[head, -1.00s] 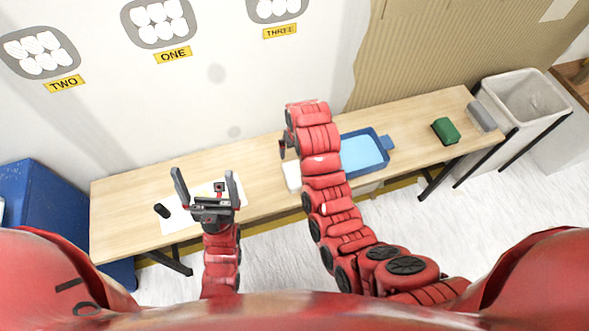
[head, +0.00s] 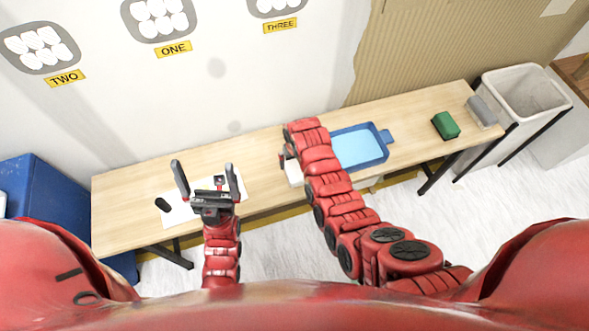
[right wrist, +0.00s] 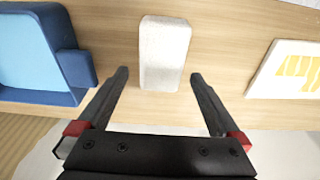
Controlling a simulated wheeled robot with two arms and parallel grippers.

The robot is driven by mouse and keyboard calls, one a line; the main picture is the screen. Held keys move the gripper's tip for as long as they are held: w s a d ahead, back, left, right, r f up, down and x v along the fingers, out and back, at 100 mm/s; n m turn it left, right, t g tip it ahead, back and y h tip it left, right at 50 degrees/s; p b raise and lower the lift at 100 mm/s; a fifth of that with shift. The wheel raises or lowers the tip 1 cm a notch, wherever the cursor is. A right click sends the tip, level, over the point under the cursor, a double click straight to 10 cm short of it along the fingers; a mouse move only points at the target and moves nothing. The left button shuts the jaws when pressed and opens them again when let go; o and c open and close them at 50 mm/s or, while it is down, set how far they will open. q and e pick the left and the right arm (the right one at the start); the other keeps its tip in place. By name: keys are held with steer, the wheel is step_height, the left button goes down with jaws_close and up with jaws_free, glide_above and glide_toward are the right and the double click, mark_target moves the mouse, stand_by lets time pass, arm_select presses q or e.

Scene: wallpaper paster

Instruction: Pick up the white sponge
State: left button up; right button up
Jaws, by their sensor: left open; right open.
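The white sponge (right wrist: 165,53) lies on the wooden table in the right wrist view, upright in the picture. In the head view the sponge (head: 294,173) is partly hidden by my right arm. My right gripper (right wrist: 159,75) is open and empty. Its two fingers point toward the sponge, one on each side of its near end in the picture; I cannot tell their height above it. In the head view this gripper is mostly hidden by its own arm. My left gripper (head: 204,168) is open and empty above the table's left part.
A blue tray (right wrist: 76,68) lies left of the sponge in the right wrist view. A white sheet with yellow marks (right wrist: 290,70) is to the right. In the head view, a green block (head: 445,125) and a grey block (head: 482,111) lie at the table's right end, near a bin (head: 525,92).

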mark_target(294, 168)
steer(key=shift+s+a+f+p, duration=0.15)
steer(key=shift+f+p, duration=0.45)
steer(key=shift+f, duration=0.85)
steer(key=shift+w+f+b, duration=0.2)
steer(key=shift+f+b, duration=0.15)
steer(key=shift+f, duration=0.9)
steer(key=c, duration=1.2)
